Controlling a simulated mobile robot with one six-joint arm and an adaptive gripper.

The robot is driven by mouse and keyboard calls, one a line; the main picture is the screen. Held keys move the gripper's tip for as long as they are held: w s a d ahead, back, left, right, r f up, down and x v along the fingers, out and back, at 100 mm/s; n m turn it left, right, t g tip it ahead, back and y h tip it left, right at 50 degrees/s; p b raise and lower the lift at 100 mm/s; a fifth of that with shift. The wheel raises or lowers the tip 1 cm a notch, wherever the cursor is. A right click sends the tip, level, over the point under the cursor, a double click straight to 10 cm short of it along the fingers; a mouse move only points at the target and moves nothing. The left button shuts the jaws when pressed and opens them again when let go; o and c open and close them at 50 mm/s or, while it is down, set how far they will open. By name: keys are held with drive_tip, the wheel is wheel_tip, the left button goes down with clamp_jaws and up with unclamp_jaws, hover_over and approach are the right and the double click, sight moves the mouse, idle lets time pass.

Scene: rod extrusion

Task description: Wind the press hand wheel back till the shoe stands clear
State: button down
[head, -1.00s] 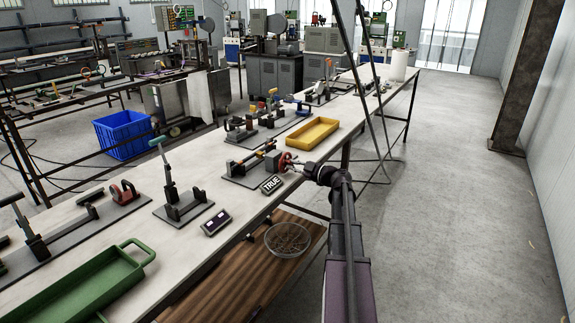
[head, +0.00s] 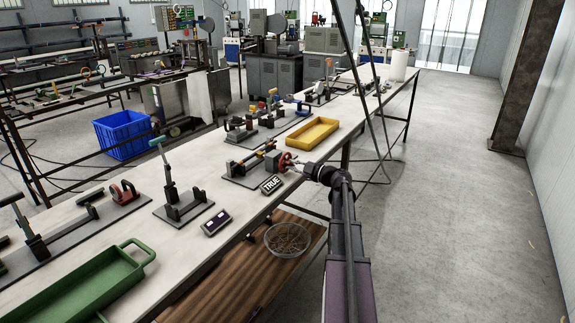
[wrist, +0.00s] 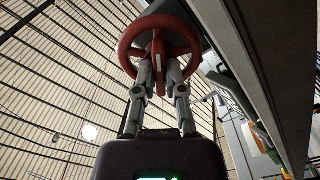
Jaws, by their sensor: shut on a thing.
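The press hand wheel (head: 286,160) is red and stands at the end of the small press (head: 252,167) on the white bench. In the wrist view the red hand wheel (wrist: 142,35) fills the top middle, with a spoke running down between my fingers. My gripper (head: 294,166) reaches the wheel from the right; in the wrist view my gripper (wrist: 158,72) is shut on the wheel, its fingertips at the lower spoke and rim. The shoe is too small to make out in the head view, and the wrist view does not show it.
A "TRUE" sign (head: 271,184) stands just in front of the press. A yellow tray (head: 312,132) lies behind it. A glass dish (head: 287,240) sits on the wooden shelf below. A green tray (head: 85,285) is at near left. Floor on the right is clear.

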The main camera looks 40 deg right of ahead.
drive_tip(key=shift+n, duration=0.8)
drive_tip(key=shift+n, duration=1)
drive_tip(key=shift+n, duration=1)
drive_tip(key=c, duration=0.6)
unclamp_jaws()
drive_tip(key=shift+c, duration=0.2)
drive_tip(key=shift+s, duration=0.1)
